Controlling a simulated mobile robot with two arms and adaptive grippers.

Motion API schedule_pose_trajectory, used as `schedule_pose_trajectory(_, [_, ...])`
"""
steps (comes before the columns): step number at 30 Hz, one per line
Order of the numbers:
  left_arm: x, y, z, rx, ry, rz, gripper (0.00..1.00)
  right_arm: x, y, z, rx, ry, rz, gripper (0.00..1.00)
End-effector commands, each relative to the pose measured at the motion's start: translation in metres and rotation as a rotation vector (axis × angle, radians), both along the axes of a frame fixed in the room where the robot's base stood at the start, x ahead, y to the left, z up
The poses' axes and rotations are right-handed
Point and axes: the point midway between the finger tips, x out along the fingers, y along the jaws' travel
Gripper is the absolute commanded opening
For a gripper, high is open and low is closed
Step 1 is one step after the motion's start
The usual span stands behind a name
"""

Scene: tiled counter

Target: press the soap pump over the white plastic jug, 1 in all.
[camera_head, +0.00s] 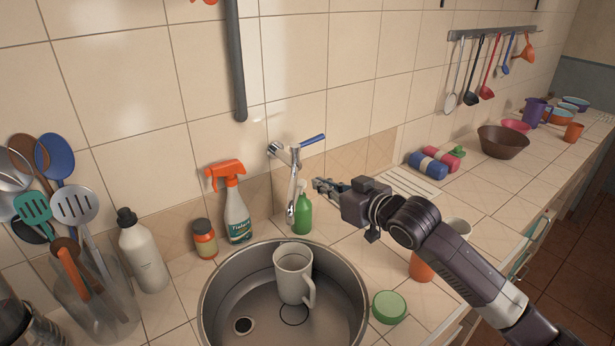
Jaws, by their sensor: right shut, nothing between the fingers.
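A green bottle (303,217), which looks like the soap pump, stands on the counter behind the sink, beside the tap. Its pump head is small and hard to make out. The white jug (290,277) stands upright in the sink, in front of the green bottle, with its handle to the right. My right gripper (319,187) is shut and empty. It reaches in from the right and its fingertips are close to the top of the green bottle; I cannot tell whether they touch it. My left gripper is not in view.
The tap (291,172) with a blue lever rises behind the round sink (213,312). A green round sponge (389,307) lies right of the sink.

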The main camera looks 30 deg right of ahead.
Motion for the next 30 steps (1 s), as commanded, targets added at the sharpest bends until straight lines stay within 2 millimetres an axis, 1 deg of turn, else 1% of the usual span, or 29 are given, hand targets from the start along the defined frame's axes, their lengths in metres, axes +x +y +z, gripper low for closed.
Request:
schedule_pose_trajectory(1, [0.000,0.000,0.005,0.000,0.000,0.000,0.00,0.009,0.002,0.002,0.002,-0.003,0.000,0.00])
schedule_pose_trajectory(6, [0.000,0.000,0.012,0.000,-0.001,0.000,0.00,0.036,0.006,-0.005,0.001,-0.002,0.001,0.00])
schedule_pose_trajectory(12, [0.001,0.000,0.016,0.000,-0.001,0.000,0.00,0.053,0.008,-0.012,-0.001,0.000,0.000,0.00])
schedule_pose_trajectory(16, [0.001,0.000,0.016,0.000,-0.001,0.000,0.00,0.057,0.009,-0.013,-0.003,-0.001,0.001,0.00])
schedule_pose_trajectory(25, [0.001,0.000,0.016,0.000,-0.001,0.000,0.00,0.057,0.009,-0.015,-0.002,0.000,0.001,0.00])
schedule_pose_trajectory(30, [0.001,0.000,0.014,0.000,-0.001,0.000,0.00,0.057,0.009,-0.033,0.000,0.003,0.000,0.00])
